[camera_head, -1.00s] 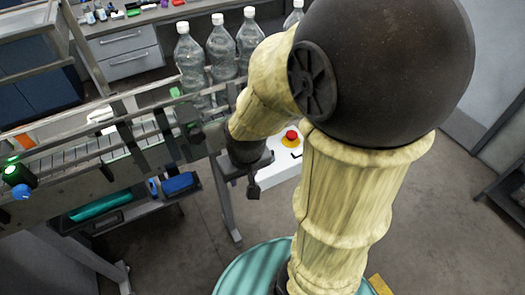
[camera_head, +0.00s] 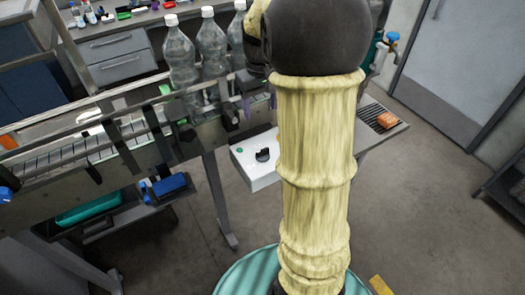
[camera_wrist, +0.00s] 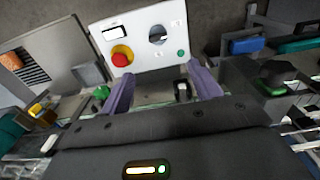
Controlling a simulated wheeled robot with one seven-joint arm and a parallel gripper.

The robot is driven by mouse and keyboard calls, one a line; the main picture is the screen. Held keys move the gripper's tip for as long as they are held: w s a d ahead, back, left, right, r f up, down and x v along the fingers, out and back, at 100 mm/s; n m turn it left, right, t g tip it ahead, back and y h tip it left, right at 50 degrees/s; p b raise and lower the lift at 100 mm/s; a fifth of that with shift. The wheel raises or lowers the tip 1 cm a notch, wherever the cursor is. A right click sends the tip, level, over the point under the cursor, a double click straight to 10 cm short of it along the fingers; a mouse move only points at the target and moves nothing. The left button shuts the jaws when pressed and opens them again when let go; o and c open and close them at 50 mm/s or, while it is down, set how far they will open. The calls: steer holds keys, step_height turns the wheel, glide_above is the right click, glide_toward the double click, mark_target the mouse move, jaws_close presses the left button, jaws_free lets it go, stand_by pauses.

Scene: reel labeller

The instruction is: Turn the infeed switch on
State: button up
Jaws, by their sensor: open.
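A white control box (camera_head: 257,176) stands below the conveyor's right end in the head view. Its top carries a black rotary knob (camera_head: 262,155) and a small green button or lamp (camera_head: 240,149). In the wrist view, the same box (camera_wrist: 140,22) shows the dark round knob (camera_wrist: 157,35), the green button (camera_wrist: 181,53) and a red mushroom button (camera_wrist: 121,56). The labels are too small to read, so I cannot confirm which control is the infeed switch. My gripper (camera_wrist: 162,88) is open, its purple fingers apart and short of the panel, touching no control. My arm hides part of the box.
A conveyor (camera_head: 100,150) runs along the left, with clear bottles (camera_head: 181,55) standing behind its right part. A blue bin (camera_head: 168,185) hangs below it. A side surface with an orange item (camera_head: 388,119) lies right of my arm. Floor in front of the box is clear.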

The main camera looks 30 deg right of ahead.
mark_target(262, 150)
steer(key=shift+w+d+r, duration=0.1)
steer(key=shift+d+r, duration=0.15)
steer(key=shift+d, duration=0.05)
step_height(262, 150, down, 18)
steer(key=p, duration=0.2)
steer(key=shift+r+p, duration=0.25)
steer(key=shift+p, duration=0.05)
stand_by(0.3)
steer(key=c, duration=1)
